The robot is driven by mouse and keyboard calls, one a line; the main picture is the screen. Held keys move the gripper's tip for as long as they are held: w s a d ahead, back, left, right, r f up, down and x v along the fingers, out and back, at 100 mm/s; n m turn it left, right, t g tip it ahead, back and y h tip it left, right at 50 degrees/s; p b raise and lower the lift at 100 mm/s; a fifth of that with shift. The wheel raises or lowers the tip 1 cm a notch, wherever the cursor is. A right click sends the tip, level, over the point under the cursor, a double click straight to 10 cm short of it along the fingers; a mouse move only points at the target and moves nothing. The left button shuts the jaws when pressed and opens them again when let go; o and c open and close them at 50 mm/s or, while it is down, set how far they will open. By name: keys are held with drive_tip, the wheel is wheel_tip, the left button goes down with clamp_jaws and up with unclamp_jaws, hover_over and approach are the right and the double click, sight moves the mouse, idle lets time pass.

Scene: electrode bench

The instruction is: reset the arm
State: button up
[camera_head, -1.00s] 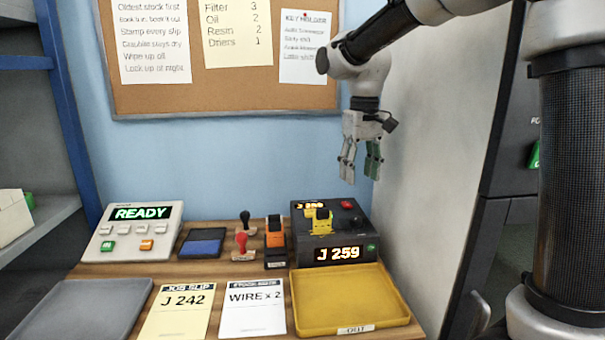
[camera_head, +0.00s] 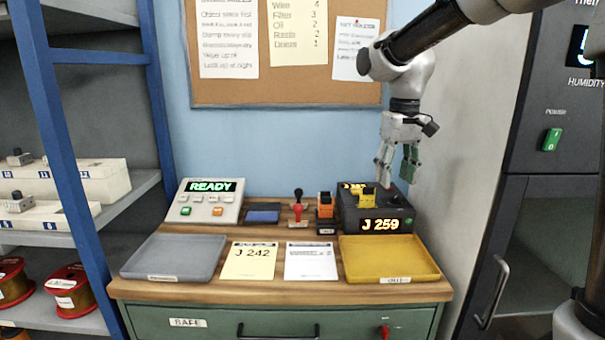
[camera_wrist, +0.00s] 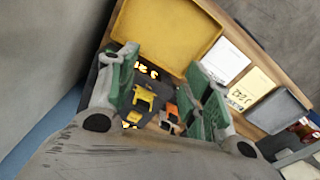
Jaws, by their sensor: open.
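My gripper (camera_head: 397,163) hangs from my raised arm at the upper right in the head view, fingers pointing down. It is above and slightly behind the dark counter box (camera_head: 374,212) with the lit "J 259" display. In the wrist view my gripper (camera_wrist: 165,90) shows its two green-padded fingers spread apart with nothing between them touching.
A shelf (camera_head: 95,214) stands left, a dark cabinet (camera_head: 545,130) right.

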drive_tip(key=s+d+m+t, duration=0.1)
drive_tip(key=s+d, duration=0.4)
drive_tip(key=s, duration=0.3)
drive_tip(key=s+d+m+t, duration=0.1)
drive_tip(key=s+d, duration=0.4)
drive_tip(key=s, duration=0.3)
drive_tip(key=s+d+f+m+t, duration=0.1)
drive_tip(key=s+d+t, duration=0.1)
drive_tip(key=s+d, duration=0.3)
drive_tip(key=s, duration=0.3)
drive_tip(key=shift+f, duration=0.1)
